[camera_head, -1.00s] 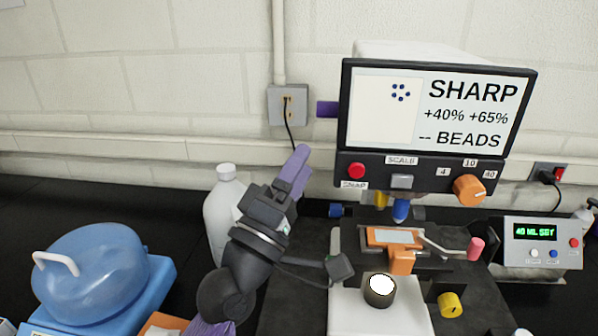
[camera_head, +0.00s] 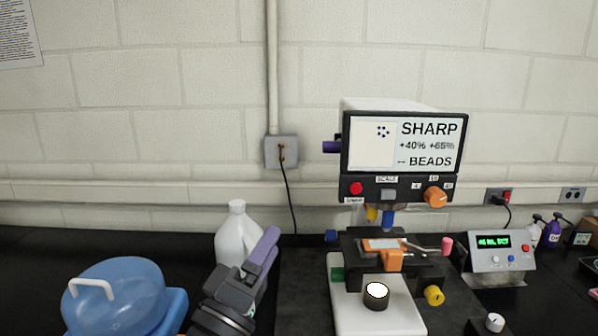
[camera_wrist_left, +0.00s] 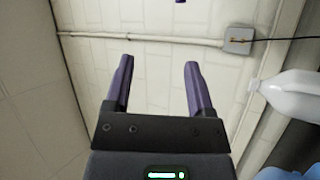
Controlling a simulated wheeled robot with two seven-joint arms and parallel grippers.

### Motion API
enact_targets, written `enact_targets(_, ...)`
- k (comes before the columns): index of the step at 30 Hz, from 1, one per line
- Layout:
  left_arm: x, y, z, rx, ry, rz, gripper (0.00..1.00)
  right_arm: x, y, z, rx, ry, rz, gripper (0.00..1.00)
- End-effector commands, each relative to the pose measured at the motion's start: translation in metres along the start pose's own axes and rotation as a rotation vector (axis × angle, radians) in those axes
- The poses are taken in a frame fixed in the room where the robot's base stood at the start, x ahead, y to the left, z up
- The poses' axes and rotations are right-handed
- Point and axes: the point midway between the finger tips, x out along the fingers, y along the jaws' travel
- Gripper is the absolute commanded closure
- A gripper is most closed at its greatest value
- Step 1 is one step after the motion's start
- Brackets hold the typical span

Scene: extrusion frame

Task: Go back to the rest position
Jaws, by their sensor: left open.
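My left gripper (camera_head: 262,250) is at the lower middle of the head view, pointing up, in front of the white bottle. In the left wrist view its two purple fingers (camera_wrist_left: 159,75) stand apart with nothing between them but the wall behind. My right gripper is not in either current view.
A microscope with a screen (camera_head: 405,145) stands right of my left gripper, its white base (camera_head: 350,318) in front. A white bottle (camera_head: 236,235) and a blue lidded container (camera_head: 120,295) are near the gripper. A control box (camera_head: 500,255) is further right. The wall has an outlet (camera_head: 281,152).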

Motion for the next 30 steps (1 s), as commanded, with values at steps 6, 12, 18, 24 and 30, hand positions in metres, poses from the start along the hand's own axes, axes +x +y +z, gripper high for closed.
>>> enact_targets(6,-0.027,-0.035,0.022,0.156,-0.116,-0.179,0.30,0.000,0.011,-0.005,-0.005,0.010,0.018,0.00)
enact_targets(12,-0.075,-0.078,0.045,0.349,-0.292,-0.418,0.30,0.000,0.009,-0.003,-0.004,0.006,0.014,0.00)
enact_targets(18,-0.150,-0.121,0.064,0.550,-0.546,-0.709,0.30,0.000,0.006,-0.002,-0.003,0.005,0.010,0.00)
enact_targets(24,-0.243,-0.143,0.072,0.696,-0.852,-1.002,0.30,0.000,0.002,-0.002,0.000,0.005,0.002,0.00)
enact_targets(30,-0.337,-0.137,0.069,0.760,-1.181,-1.271,0.30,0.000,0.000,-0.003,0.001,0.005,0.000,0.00)
